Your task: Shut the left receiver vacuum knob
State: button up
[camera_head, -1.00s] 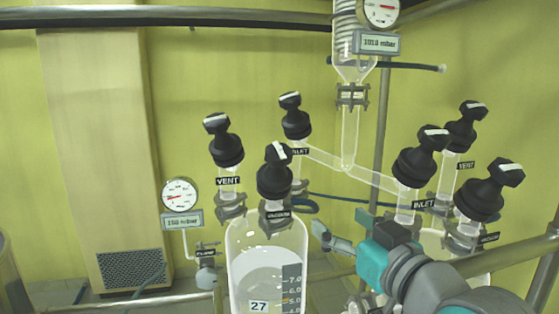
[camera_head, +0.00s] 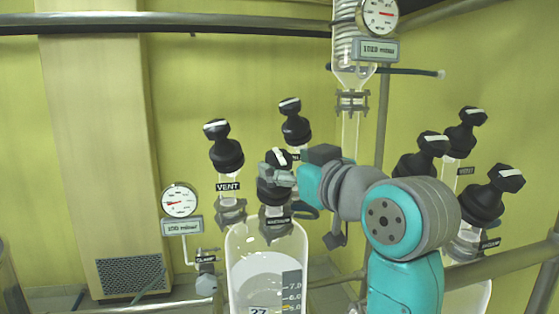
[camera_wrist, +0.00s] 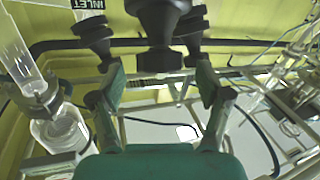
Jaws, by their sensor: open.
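The left receiver vacuum knob (camera_head: 276,190) is black with a white stripe on top. It sits on the left glass receiver (camera_head: 240,265), and my gripper partly covers it. My gripper (camera_head: 282,176) has come in from the right, level with the knob's upper part. In the wrist view my gripper (camera_wrist: 160,80) is open, with one finger on each side. A large black knob (camera_wrist: 160,35), apparently the vacuum knob, stands at the top centre between the fingers' lines. I cannot tell whether either finger touches it.
The black vent knob (camera_head: 224,148) stands just left, and the left inlet knob (camera_head: 294,122) behind. The right receiver's knobs (camera_head: 488,195) stand at the right. A round gauge (camera_head: 180,200) is at the left. A grey rail (camera_head: 505,258) crosses the lower right.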

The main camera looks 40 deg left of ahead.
aim_at(268, 156)
jog(key=shift+x, duration=1.55)
jog(key=c, duration=1.2)
jog(key=shift+o, duration=0.2)
jog(key=shift+s+m, duration=0.1)
jog(key=shift+m, duration=0.3)
jog(key=m+t+h, duration=0.2)
jog(key=m, duration=0.1)
jog(key=m+t+h, duration=0.1)
jog(key=m+t, duration=0.2)
jog(key=shift+s+a+t+h, duration=0.1)
jog(key=shift+a+t+h, duration=0.05)
jog(key=shift+t+h, duration=0.2)
jog(key=m+t+h, duration=0.1)
jog(key=m+h, duration=0.3)
jog(key=m+t+h, duration=0.2)
jog(key=m+h, duration=0.2)
jog(key=shift+m+t, duration=0.25)
jog(key=shift+m, duration=0.15)
jog(key=m+g+h, duration=0.1)
jog(key=m+h, duration=0.6)
jog(key=shift+r+g, duration=0.1)
jog(key=shift+g, duration=0.3)
jog(key=m+g+h, duration=0.4)
jog(key=m, duration=0.1)
jog(key=shift+m, duration=0.4)
jog(key=shift+g, duration=0.3)
